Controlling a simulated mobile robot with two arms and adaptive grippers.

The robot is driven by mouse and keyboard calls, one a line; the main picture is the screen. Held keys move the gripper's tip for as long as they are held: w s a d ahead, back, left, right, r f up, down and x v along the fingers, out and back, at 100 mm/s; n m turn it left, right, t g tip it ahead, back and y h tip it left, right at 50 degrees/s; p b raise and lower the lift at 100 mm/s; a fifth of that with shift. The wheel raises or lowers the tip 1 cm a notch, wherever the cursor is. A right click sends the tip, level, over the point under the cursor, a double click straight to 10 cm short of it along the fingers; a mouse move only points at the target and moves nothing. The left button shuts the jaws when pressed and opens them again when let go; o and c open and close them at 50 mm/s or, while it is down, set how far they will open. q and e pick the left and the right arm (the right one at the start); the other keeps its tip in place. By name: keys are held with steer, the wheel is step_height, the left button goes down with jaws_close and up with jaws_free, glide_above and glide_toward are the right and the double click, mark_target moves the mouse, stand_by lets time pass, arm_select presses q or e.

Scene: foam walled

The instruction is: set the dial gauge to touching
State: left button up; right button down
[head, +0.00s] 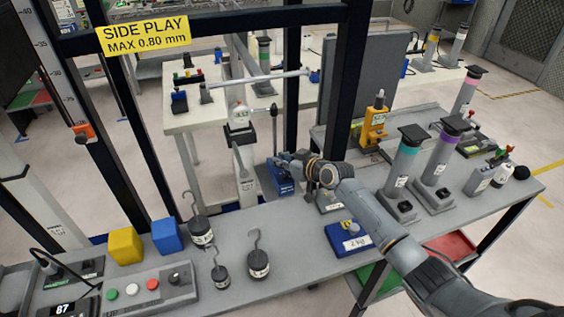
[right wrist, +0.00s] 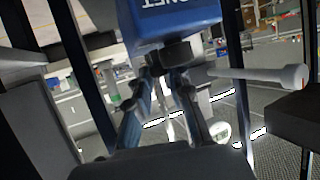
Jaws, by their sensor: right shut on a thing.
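The dial gauge (head: 240,114), a small white and grey unit, sits behind the bench's rear edge in the head view. A thin dark post (head: 274,130) stands to its right, above a blue block (head: 283,180). My right gripper (head: 286,160) is at the top of that block. In the right wrist view, the blue block (right wrist: 175,18) has lettering ending in "NET". There my fingers (right wrist: 168,80) are closed on a dark round part (right wrist: 176,54) at the block. I cannot tell whether the gauge's tip touches anything. My left gripper is out of view.
Hooked weights (head: 258,263) and yellow (head: 126,246) and blue cubes (head: 167,236) stand on the near bench. A blue pad (head: 349,238) lies beside my right forearm. Dark frame posts (head: 343,80) rise behind. Grey cylinders (head: 405,165) stand at right.

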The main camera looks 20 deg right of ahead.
steer(key=c, duration=1.4)
jaws_free()
steer(key=shift+s, duration=0.1)
steer(key=shift+c, duration=0.2)
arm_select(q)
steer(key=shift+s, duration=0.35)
arm_select(e)
steer(key=shift+o, duration=1.1)
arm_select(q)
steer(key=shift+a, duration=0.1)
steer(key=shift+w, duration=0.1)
arm_select(e)
steer(key=v, duration=1.2)
